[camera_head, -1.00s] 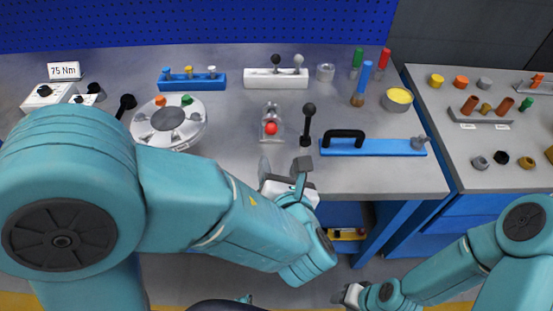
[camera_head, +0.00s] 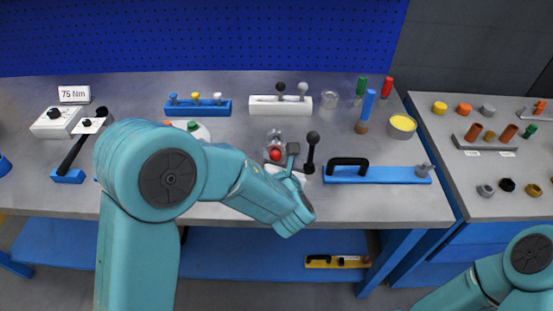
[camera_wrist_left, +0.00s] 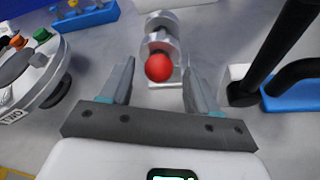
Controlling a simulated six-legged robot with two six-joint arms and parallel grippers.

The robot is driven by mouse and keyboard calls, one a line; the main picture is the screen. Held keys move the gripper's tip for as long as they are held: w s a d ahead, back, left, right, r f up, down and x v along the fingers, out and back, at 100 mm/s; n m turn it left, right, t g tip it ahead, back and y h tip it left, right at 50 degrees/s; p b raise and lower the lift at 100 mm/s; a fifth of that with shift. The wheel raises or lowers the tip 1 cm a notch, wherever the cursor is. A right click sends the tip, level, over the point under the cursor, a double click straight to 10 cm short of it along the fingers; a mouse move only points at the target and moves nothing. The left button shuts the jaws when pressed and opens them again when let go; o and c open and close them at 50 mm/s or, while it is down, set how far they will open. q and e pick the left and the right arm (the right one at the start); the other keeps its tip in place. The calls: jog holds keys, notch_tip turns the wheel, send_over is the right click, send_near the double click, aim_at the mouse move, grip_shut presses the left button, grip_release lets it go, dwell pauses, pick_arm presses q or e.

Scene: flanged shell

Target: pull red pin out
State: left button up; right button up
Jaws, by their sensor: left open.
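The red pin shows as a round red knob (camera_head: 275,155) on a shiny grey fixture (camera_head: 274,137) near the middle of the bench. In the left wrist view the red knob (camera_wrist_left: 158,67) lies ahead, between the two finger lines, with the fixture's pale rings (camera_wrist_left: 161,30) behind it. My left gripper (camera_head: 283,160) is open, its fingers (camera_wrist_left: 157,82) on either side of the knob in that picture. I see no clear contact; a gap shows at each side. The pin's shaft is hidden behind the knob. My right gripper is out of view.
A black ball-topped lever (camera_head: 311,152) stands close right of the fixture. A blue bar with a black handle (camera_head: 392,175) lies further right. A round white dial unit (camera_wrist_left: 40,75) is to the left. A white block with knobs (camera_head: 265,106) stands behind.

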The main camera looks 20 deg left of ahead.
pick_arm(q)
jog(key=shift+w+a, duration=0.15)
jog(key=shift+f, duration=0.1)
grip_shut()
jog(key=shift+s+d+b, duration=0.2)
jog(key=shift+s+d, duration=0.05)
jog(key=shift+s, duration=0.55)
jog(key=shift+s+d+b, duration=0.2)
jog(key=shift+s, duration=0.55)
jog(key=shift+s+d+b, duration=0.2)
jog(key=shift+s+d, duration=0.05)
jog(key=shift+s, duration=0.55)
jog(key=shift+s+d+b, duration=0.1)
jog(key=shift+s+d, duration=0.15)
jog(key=shift+s, duration=0.6)
jog(key=shift+s+d+b, duration=0.15)
jog(key=shift+s+d, duration=0.1)
jog(key=shift+s, duration=0.65)
jog(key=shift+s+d+b, duration=0.1)
jog(key=shift+s+d, duration=0.15)
jog(key=shift+s, duration=0.6)
